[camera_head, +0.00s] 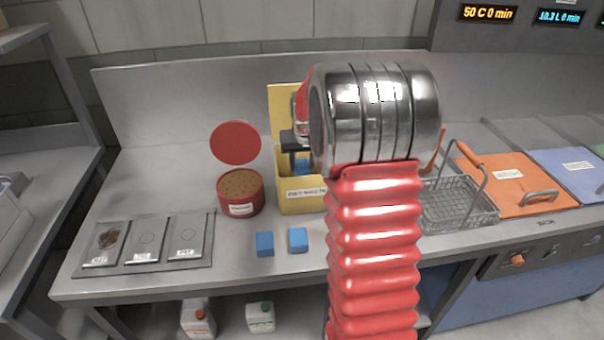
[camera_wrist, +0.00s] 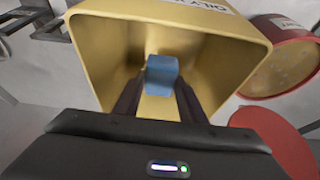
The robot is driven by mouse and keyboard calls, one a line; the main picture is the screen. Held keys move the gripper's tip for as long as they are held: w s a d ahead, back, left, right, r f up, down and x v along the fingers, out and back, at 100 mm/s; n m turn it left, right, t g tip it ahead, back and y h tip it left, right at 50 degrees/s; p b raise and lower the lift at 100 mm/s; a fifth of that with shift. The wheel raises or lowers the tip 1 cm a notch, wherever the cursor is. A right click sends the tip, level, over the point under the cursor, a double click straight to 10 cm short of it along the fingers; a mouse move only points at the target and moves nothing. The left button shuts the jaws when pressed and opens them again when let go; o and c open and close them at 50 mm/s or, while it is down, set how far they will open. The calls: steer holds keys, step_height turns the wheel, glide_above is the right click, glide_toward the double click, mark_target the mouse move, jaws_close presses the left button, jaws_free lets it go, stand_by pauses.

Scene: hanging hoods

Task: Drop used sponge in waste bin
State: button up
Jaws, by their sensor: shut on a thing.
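The yellow bin (camera_head: 285,204) stands open on the steel counter, with a white label on its front and a raised yellow panel behind. In the wrist view I look into the yellow bin (camera_wrist: 100,45). My gripper (camera_head: 297,150) is over the bin's mouth. In the wrist view its dark fingers (camera_wrist: 160,85) are shut on a blue sponge (camera_wrist: 162,70), which shows against the bin's inside. How deep the sponge is cannot be told. My arm hides the bin's right side in the head view.
A red round tub (camera_head: 240,204) with its lid (camera_head: 235,143) raised stands left of the bin. Blue blocks (camera_head: 264,243) and (camera_head: 298,240) lie in front. Labelled steel plates (camera_head: 145,243) are farther left, a wire basket (camera_head: 458,207) right. Bare counter lies along the front.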

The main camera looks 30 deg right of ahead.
mark_target(303, 168)
steer(key=shift+f, duration=2.1)
steer(key=shift+f, duration=0.6)
steer(key=o, duration=1)
steer(key=shift+r, duration=0.1)
steer(key=shift+r, duration=0.5)
steer(key=v, duration=1.2)
